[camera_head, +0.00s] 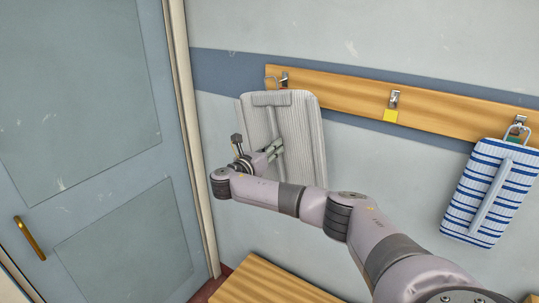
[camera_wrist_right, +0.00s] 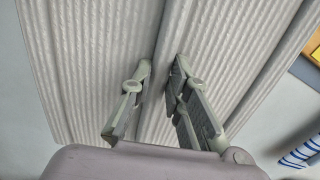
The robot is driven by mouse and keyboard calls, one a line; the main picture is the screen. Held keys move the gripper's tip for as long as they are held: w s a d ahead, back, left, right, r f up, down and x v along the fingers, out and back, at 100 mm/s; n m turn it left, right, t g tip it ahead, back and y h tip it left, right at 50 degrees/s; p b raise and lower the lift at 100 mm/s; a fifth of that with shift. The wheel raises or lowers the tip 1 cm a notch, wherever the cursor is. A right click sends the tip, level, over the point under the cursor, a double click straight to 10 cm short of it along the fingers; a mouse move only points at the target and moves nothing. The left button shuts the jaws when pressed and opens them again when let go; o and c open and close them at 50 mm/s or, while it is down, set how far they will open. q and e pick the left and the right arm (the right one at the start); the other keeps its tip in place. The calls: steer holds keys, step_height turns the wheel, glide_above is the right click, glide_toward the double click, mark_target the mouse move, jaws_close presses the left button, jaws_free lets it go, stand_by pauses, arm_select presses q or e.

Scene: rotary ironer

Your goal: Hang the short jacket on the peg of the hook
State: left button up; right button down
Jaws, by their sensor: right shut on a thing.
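The short jacket (camera_head: 301,124) is a pale grey, ribbed, flat piece with a raised ridge down its front. It is upright against the wall, just below the left end of the wooden rail. My right gripper (camera_head: 274,148) is shut on its ridge; the wrist view shows the two fingers (camera_wrist_right: 160,78) on either side of the ridge on the ribbed cloth (camera_wrist_right: 95,60). A metal loop (camera_head: 270,82) shows above the jacket's top edge, beside the left peg (camera_head: 284,79). I cannot tell whether the loop is around the peg. My left gripper is not in view.
The wooden rail (camera_head: 345,96) has a bare middle peg (camera_head: 394,99) with a yellow tag (camera_head: 390,115). A blue-and-white striped garment (camera_head: 491,192) hangs by a ring from the right peg (camera_head: 520,121). A door (camera_head: 90,150) is at left, a wooden bench (camera_head: 265,284) below.

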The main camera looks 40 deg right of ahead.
mark_target(283, 145)
steer(key=d+b, duration=0.1)
steer(key=d, duration=0.1)
steer(key=w+d+f+b, duration=0.1)
steer(key=d, duration=0.1)
steer(key=d+f+b, duration=0.1)
steer(key=d+b, duration=0.1)
steer(key=shift+w, duration=0.35)
stand_by(0.5)
stand_by(0.5)
steer(key=c, duration=1.4)
jaws_free()
steer(key=shift+a, duration=0.1)
steer(key=shift+c, duration=0.2)
